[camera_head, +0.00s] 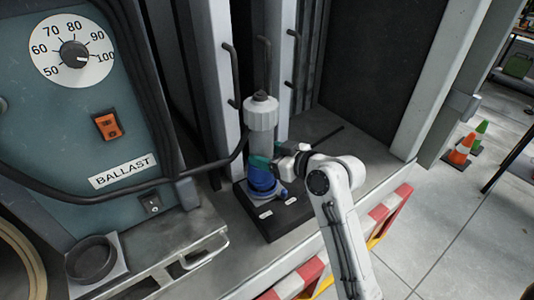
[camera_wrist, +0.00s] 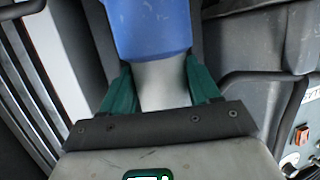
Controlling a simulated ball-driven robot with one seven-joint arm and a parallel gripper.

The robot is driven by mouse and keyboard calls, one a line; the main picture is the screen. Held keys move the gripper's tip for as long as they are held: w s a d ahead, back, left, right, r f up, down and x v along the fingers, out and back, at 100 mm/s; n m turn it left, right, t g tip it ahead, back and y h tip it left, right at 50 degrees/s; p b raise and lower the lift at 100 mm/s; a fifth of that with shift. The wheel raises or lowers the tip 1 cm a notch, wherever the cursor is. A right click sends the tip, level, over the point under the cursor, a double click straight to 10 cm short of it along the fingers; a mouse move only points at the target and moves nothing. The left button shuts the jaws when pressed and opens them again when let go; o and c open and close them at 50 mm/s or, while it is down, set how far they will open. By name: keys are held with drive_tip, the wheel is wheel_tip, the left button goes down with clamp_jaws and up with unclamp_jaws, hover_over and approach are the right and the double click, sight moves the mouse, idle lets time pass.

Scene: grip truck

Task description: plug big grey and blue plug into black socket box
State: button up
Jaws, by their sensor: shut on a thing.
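The big plug (camera_head: 259,128) has a grey body, a pale ribbed cap at the top and a blue lower end. It stands upright over the black socket box (camera_head: 292,217), a low slab with small white labels on the ledge. My gripper (camera_head: 265,162) reaches in from the right with its green fingers around the plug's grey body, just above the blue part. In the wrist view, the plug (camera_wrist: 150,25) shows its blue end at the top, and my gripper (camera_wrist: 163,88) has a finger on each side of the grey body. I cannot tell how deep the blue end sits in the socket.
A ballast panel (camera_head: 70,125) with a dial and an orange switch stands at the left, with a black cable (camera_head: 90,198) across it. Grey posts with black handles (camera_head: 230,70) rise behind the plug. A red and white rail (camera_head: 385,212) edges the ledge. Cones (camera_head: 462,148) stand on the floor.

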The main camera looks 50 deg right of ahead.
sight(261, 144)
drive_tip(key=shift+f+b, duration=0.9)
drive_tip(key=shift+f, duration=0.25)
idle(0.4)
drive_tip(key=o, duration=1.3)
drive_tip(key=shift+c, duration=0.2)
drive_tip(key=o, duration=0.5)
drive_tip(key=shift+f, duration=0.1)
drive_tip(key=shift+r+p, duration=2.1)
drive_tip(key=shift+r, duration=0.5)
